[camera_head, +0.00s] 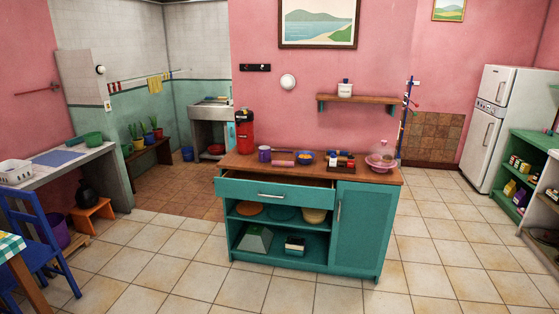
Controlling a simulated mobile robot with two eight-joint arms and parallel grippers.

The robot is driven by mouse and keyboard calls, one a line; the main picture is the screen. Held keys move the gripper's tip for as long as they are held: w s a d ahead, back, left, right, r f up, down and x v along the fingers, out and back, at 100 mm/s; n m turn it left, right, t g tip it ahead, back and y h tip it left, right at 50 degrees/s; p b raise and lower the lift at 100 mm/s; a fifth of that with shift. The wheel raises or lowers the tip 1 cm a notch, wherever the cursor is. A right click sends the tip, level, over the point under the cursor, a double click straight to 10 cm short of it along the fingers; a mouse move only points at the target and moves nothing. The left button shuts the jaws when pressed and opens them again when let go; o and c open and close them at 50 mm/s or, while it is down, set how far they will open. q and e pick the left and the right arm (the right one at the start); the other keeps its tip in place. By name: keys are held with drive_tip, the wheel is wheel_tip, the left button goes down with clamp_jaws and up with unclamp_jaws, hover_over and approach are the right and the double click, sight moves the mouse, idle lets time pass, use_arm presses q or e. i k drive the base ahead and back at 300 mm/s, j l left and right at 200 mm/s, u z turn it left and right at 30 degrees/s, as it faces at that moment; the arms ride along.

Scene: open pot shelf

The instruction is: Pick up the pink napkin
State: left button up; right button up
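A small, flat-looking pink item (282,158) lies on the wooden top of the teal cabinet (360,230), right of a purple mug (264,154). It may be the pink napkin, but it is too small to tell for sure. Neither of my grippers is in view.
The cabinet's top drawer (272,194) is pulled open toward me. A blue chair (38,240) stands at the left. Tiled floor (150,270) around the cabinet is clear.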

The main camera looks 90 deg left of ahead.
sight(278, 163)
drive_tip(key=u, duration=1.75)
drive_tip(key=i+j+u, duration=0.25)
drive_tip(key=j+u, duration=0.15)
drive_tip(key=i+j+u, duration=0.3)
drive_tip(key=u, duration=0.15)
drive_tip(key=i+j, duration=0.45)
drive_tip(key=i, duration=0.25)
